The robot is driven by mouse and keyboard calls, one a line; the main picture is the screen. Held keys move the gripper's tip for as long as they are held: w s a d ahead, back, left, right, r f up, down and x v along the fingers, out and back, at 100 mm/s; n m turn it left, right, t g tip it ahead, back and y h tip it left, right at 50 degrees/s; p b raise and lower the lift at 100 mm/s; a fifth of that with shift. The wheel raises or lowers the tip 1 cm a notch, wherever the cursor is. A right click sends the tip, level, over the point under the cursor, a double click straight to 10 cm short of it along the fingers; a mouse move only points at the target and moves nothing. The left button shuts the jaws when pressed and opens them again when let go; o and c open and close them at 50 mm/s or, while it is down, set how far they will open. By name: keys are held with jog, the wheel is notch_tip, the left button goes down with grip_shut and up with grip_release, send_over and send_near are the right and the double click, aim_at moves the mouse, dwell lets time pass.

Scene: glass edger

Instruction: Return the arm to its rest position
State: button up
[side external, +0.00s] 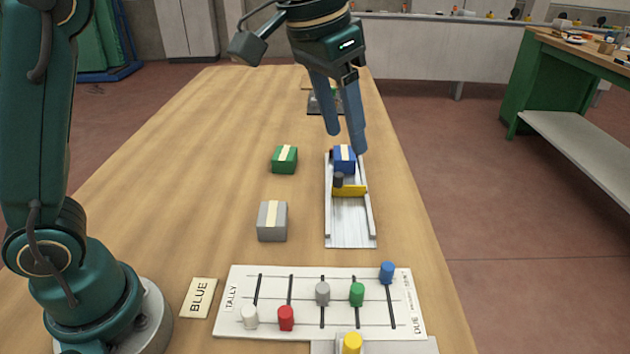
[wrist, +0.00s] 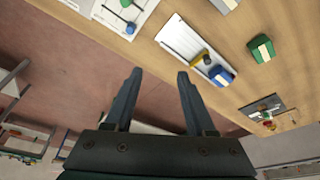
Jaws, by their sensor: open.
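My gripper (side external: 346,141) is open and empty. In the side view its fingers point down and overlap the area just above the blue block (side external: 343,160). In the wrist view the gripper (wrist: 159,73) has nothing between its fingers, and the blue block (wrist: 221,76) lies beyond them to the right, apart from them. The blue block has a pale stripe on top and sits at the far end of a white-grey channel (side external: 349,228). A yellow piece (side external: 350,191) with a dark knob lies across the channel, nearer the camera than the block.
A green block (side external: 284,160) and a grey block (side external: 272,222) stand left of the channel. A tally board (side external: 240,317) with several coloured pegs and a BLUE card (side external: 199,298) lie in front. A dark fixture (side external: 322,103) stands farther back. The table's left middle is clear.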

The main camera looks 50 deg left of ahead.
jog(key=s+a+r+n+t, duration=0.1)
jog(key=s+a+r, duration=0.1)
jog(key=s+a, duration=0.3)
jog(key=s+a+f+n+t, duration=0.1)
jog(key=s+a+f, duration=0.1)
jog(key=s+f, duration=0.7)
jog(key=shift+s+y, duration=0.4)
jog(key=shift+s, duration=0.85)
